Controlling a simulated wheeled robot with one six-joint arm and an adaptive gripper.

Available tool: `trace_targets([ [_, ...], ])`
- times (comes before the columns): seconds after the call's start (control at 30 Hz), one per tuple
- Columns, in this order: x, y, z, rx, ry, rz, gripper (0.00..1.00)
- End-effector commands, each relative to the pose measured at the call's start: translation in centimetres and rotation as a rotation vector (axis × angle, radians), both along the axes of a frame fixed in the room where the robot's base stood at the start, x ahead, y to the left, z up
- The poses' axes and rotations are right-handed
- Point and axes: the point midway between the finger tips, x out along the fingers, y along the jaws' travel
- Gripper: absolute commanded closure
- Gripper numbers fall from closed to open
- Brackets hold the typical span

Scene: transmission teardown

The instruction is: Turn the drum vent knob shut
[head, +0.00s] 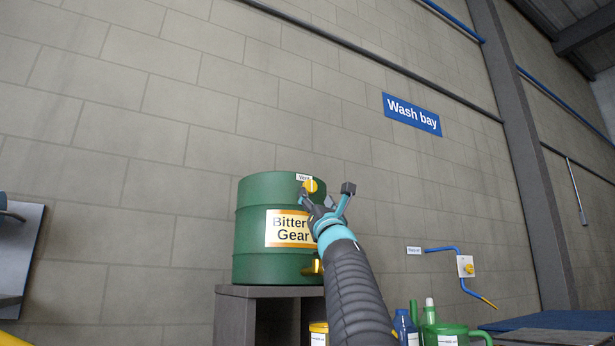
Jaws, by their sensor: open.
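The green drum (262,192) stands upright on a grey stand, with a label reading "Bitter… Gear" partly covered by my gripper. The yellow vent knob (311,185) is near the drum's top right, beside a small "Vent" tag (304,177). My gripper (326,194) is open, its dark fingers spread in front of the drum's right side. The left finger overlaps the picture just below the knob; the right finger is to the right of the knob. I cannot tell whether either touches it. The knob's exact turn position is too small to read.
A yellow tap (313,267) sits low on the drum, partly behind my arm. The grey stand (234,312) is below. Bottles and a green can (446,332) stand at lower right. A blue wall pipe with a yellow valve (466,267) is farther right. The block wall is behind.

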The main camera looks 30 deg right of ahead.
Motion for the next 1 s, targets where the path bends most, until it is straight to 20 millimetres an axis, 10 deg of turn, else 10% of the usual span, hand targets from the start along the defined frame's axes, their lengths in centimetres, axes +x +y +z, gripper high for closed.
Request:
trace_targets([
  [0.4, 4.0, -1.0, 4.4, 0.001, 0.0, 0.004, 0.37],
  [0.9, 4.9, -1.2, 4.8, 0.001, 0.0, 0.005, 0.37],
  [1.0, 4.9, -1.2, 4.8, 0.001, 0.0, 0.005, 0.57],
])
